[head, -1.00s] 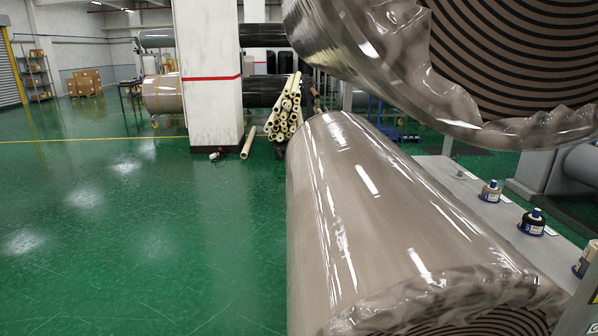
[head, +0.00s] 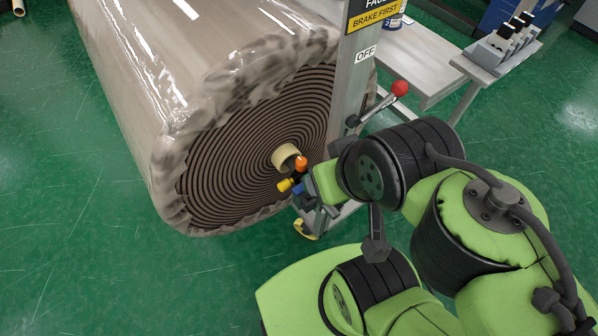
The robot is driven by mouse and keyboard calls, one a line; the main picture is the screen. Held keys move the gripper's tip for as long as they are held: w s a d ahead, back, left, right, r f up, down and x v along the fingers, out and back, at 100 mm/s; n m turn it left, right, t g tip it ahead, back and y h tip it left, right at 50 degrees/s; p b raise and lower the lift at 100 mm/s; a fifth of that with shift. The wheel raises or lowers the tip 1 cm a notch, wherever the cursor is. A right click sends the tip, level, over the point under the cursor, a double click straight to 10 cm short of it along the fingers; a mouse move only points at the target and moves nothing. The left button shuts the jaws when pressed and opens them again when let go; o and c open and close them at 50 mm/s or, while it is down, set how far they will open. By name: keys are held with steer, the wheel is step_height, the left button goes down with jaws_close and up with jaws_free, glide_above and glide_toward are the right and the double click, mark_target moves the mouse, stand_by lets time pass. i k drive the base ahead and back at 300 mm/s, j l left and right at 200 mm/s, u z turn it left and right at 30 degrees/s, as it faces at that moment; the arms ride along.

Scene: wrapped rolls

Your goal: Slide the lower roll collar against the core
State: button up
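The lower roll (head: 190,60) is wrapped in clear film, its dark spiral end face turned toward me. A pale beige core (head: 285,155) sticks out of the middle of that face. Small orange (head: 301,163), yellow (head: 285,185) and blue parts cluster just right of and below the core. I cannot tell which of them is the collar, or whether it touches the core. My gripper (head: 306,192) is at this cluster, close to the core; its fingers are small and partly hidden by my green and black arm, so its opening and hold are unclear.
A grey post (head: 352,75) beside the roll face carries a "BRAKE FIRST" sign (head: 378,16), an "OFF" label and a lever with a red ball (head: 400,88). A grey bench (head: 420,60) stands behind it. Green floor (head: 70,200) is open at left.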

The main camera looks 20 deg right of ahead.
mark_target(284, 185)
steer(key=k+u, duration=0.1)
steer(key=u, duration=0.3)
steer(key=j+u, duration=0.15)
steer(key=u, duration=0.25)
steer(key=k+j+u, duration=0.15)
steer(key=u, duration=0.25)
steer(key=j+u, duration=0.15)
steer(key=u, duration=0.25)
steer(key=k+j+u, duration=0.1)
steer(key=u, duration=0.3)
